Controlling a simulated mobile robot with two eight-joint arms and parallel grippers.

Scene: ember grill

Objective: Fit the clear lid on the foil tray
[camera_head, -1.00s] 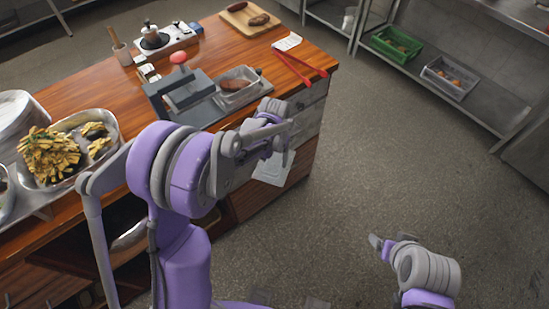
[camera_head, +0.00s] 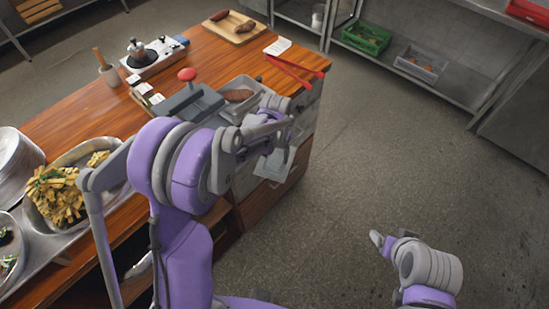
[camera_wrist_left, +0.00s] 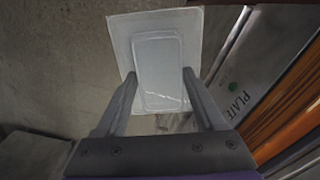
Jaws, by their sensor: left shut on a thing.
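The foil tray (camera_head: 226,104) sits on the counter near its right end, with a brown piece of food (camera_head: 238,95) in it. My left gripper (camera_head: 277,147) is beyond the counter's front edge, below and right of the tray. It is shut on the clear lid (camera_head: 276,164), which hangs in front of the drawers. In the left wrist view the lid (camera_wrist_left: 158,58) is a pale square with a raised rectangular middle, between the two fingers. The lid is apart from the tray. My right gripper (camera_head: 381,240) is over the floor at the lower right, its fingers too small to judge.
A pan of fries (camera_head: 60,195) stands at the left. The floor right of the counter is clear.

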